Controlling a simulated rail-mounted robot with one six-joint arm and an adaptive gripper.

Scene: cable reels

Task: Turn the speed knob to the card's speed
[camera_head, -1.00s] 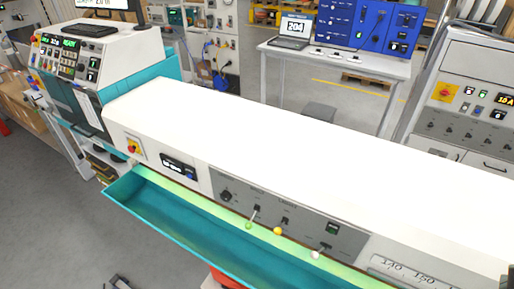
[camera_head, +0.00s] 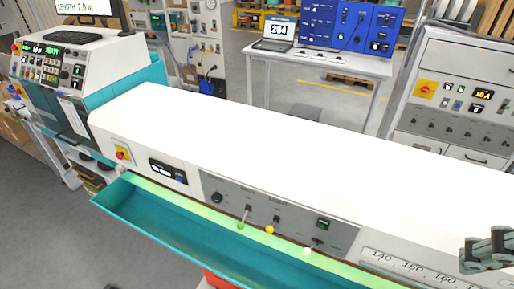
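A grey control panel (camera_head: 281,217) is set in the front of the long white machine. A round black knob (camera_head: 217,197) is at the panel's left end; its label and pointer are too small to read, so I cannot confirm it is the speed knob. A pale sheet (camera_head: 73,116) hangs on the teal-and-white machine at left; its writing is unreadable, and I cannot tell whether it is the card. My gripper (camera_head: 489,250) is at the right edge, above the machine's scale end and far right of the knob. Its fingers are too unclear to judge their opening.
Levers with green (camera_head: 240,225), yellow (camera_head: 270,230) and white (camera_head: 307,251) balls stick out from the panel. A teal trough (camera_head: 190,238) runs below it. A small display (camera_head: 168,171) and a red-yellow switch (camera_head: 122,153) are left of the knob. The white top is clear.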

